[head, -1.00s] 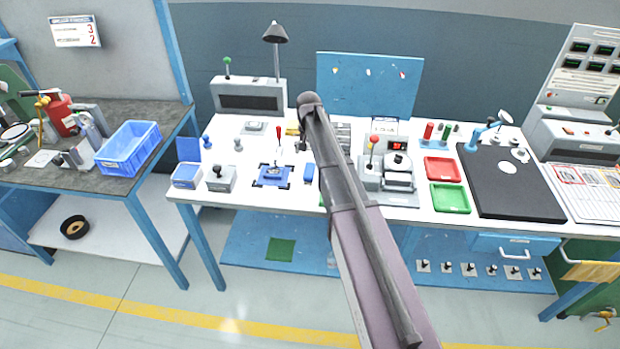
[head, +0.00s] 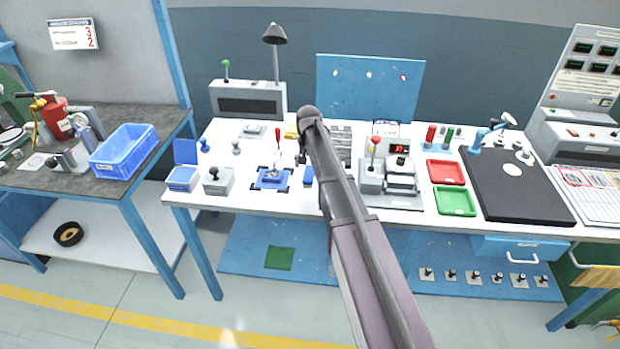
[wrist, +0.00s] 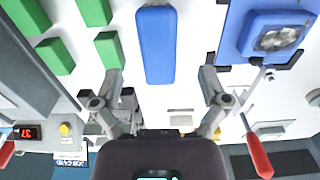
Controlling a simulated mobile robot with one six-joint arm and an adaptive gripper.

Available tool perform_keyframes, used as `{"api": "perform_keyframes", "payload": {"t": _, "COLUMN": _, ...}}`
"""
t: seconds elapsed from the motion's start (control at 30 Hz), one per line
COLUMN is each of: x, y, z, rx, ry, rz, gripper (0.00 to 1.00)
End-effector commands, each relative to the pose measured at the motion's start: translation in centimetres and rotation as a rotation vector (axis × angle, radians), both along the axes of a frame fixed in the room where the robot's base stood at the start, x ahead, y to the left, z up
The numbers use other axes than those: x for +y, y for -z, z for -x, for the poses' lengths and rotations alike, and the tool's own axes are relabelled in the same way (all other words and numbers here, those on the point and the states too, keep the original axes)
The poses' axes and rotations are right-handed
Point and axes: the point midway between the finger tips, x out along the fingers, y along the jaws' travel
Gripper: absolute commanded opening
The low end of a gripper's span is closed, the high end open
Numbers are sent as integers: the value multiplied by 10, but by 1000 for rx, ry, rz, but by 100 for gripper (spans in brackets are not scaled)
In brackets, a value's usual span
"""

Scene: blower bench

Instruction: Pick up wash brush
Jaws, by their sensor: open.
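A long rounded blue block (wrist: 156,45) lies on the white bench top in the wrist view. It is the likeliest wash brush, but no bristles show. In the head view it is the small blue piece (head: 308,175) just left of my arm. My gripper (wrist: 160,85) is open and empty in the wrist view. Its fingers are spread to either side of the block's line, with the block beyond the fingertips and apart from them.
A blue fixture (wrist: 272,38) and a red-handled tool (wrist: 258,155) lie to the right in the wrist view. Several green blocks (wrist: 55,57) lie to the left. In the head view, a lever fixture (head: 398,180) and red tray (head: 446,172) stand right of my arm.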

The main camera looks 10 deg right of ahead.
Motion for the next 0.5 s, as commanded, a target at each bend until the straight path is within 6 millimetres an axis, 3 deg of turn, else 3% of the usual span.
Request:
{"api": "perform_keyframes", "payload": {"t": 0.27, "x": 0, "y": 4, "z": 0, "rx": 0, "ry": 0, "rz": 0, "gripper": 94}}
{"api": "perform_keyframes", "payload": {"t": 0.5, "x": -1, "y": 19, "z": 0, "rx": 0, "ry": 0, "rz": 0, "gripper": 94}}
